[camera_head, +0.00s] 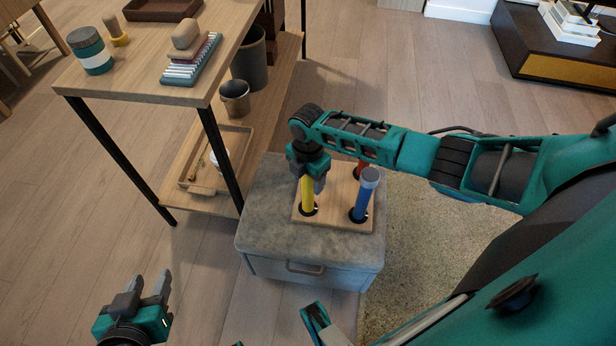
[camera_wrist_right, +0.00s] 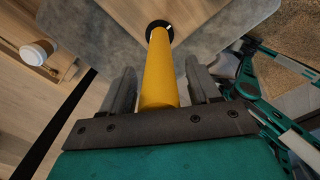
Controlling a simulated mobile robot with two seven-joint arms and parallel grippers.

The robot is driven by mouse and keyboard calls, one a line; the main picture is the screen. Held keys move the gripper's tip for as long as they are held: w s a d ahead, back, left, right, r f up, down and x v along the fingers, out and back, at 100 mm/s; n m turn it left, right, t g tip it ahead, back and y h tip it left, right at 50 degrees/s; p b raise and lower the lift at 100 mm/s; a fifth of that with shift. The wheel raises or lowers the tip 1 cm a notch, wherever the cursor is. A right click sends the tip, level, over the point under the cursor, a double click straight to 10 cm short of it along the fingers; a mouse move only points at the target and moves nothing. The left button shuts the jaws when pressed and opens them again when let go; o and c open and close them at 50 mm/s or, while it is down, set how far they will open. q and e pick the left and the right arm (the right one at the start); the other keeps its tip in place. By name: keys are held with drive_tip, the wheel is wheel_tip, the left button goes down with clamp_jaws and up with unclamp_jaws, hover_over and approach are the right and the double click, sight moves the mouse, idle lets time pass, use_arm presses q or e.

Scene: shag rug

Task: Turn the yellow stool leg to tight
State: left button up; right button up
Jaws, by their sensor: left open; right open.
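The yellow stool leg (camera_head: 307,197) stands upright in a dark-ringed hole of the wooden stool seat (camera_head: 337,222), which lies on the grey ottoman (camera_head: 262,235). My right gripper (camera_head: 309,178) is above the leg's top, pointing down. In the right wrist view the yellow leg (camera_wrist_right: 159,75) runs between the two open fingers (camera_wrist_right: 166,88), with a small gap visible on each side. A blue leg (camera_head: 363,197) and a partly hidden red leg (camera_head: 361,170) stand in the same seat. My left gripper (camera_head: 143,284) is open and empty at the lower left, away from the ottoman.
A wooden table (camera_head: 130,80) with black legs stands left of the ottoman, holding a teal jar (camera_head: 91,52), a brush and a tray. A shag rug (camera_head: 425,240) lies to the right.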

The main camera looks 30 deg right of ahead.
drive_tip(key=c, duration=1)
drive_tip(key=shift+c, duration=0.2)
